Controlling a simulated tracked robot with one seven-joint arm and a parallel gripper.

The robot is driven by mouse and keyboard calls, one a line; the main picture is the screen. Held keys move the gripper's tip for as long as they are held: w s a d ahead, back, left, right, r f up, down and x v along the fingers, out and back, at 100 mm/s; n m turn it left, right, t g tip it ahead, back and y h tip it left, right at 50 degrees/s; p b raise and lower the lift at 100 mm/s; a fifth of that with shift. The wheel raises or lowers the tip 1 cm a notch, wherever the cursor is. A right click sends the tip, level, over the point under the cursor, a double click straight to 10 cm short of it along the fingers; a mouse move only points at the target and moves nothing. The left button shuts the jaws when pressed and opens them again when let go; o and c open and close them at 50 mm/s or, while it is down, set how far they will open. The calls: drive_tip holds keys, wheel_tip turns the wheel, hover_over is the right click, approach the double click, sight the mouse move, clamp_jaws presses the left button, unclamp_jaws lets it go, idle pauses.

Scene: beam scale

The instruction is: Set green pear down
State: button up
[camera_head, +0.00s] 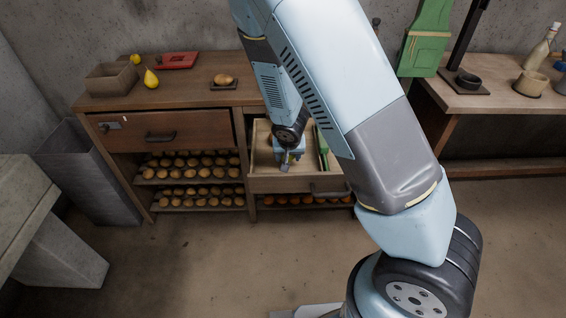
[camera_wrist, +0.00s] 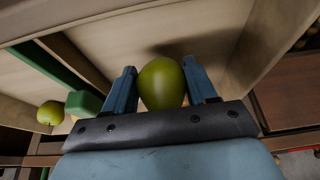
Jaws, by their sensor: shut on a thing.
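The green pear (camera_wrist: 161,84) is between the two blue fingers of my gripper (camera_wrist: 161,88) in the wrist view. My gripper is shut on it. In the head view my gripper (camera_head: 289,160) points down inside the open drawer (camera_head: 262,184) of the wooden cabinet; the pear is not clearly seen there. The pear is over the drawer's pale floor (camera_wrist: 150,38), with a shadow beside it. I cannot tell whether it touches the floor.
On the cabinet top are a yellow pear (camera_head: 151,79), a box (camera_head: 111,80) and a red item (camera_head: 177,60).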

drive_tip(key=shift+w+d+f, duration=0.2)
drive_tip(key=shift+w+f, duration=0.15)
drive_tip(key=shift+f, duration=0.1)
drive_tip(key=shift+a+f, duration=0.1)
drive_tip(key=shift+f, duration=1.3)
drive_tip(key=o, duration=1.1)
drive_tip(key=shift+s+r, duration=0.1)
drive_tip(key=shift+v, duration=5.9)
